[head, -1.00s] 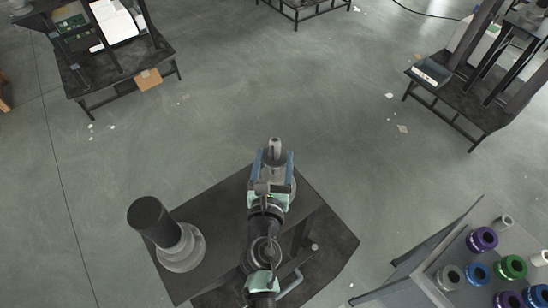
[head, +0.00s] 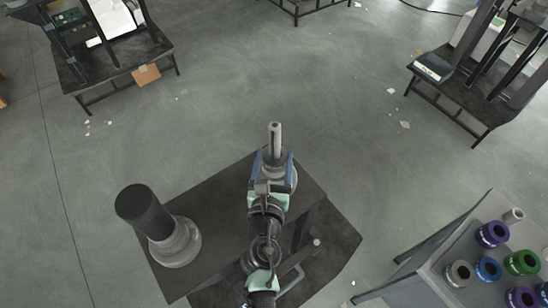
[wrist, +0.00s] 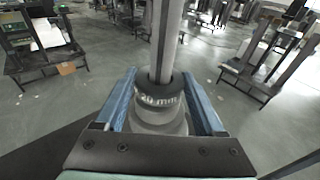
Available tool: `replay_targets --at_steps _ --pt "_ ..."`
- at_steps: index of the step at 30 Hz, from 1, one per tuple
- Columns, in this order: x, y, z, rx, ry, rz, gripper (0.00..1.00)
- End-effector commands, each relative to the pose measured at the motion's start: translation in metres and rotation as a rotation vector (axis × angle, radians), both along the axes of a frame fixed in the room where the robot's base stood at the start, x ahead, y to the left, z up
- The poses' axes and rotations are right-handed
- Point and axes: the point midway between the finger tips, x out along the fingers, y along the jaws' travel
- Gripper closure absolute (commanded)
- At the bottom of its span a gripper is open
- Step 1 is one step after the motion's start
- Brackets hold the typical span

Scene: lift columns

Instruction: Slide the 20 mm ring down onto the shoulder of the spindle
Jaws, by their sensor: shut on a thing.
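The spindle is an upright grey shaft (wrist: 167,35) on a wider stepped grey base (wrist: 160,122). The dark ring (wrist: 160,92), marked "20 mm", is around the shaft, low down and just above the wider grey part. I cannot tell whether it touches the shoulder. My gripper (wrist: 160,82) has its two blue fingers on either side of the ring and is shut on it.
A black cylinder on a grey stepped base (head: 174,243) stands to the left on the same dark table (head: 215,205). A grey bench (head: 440,262) at the lower right carries several coloured rings (head: 493,234). Other dark tables stand farther off, with open floor between.

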Motion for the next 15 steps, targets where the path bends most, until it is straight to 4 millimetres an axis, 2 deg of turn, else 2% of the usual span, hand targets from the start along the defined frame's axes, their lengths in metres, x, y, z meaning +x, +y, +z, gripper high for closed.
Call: replay_targets --at_steps 14,15 --pt "0.0003 0.0002 -0.0057 0.000 -0.001 0.001 0.90" --pt "0.0003 0.0001 -0.0057 0.000 -0.001 0.000 0.24"
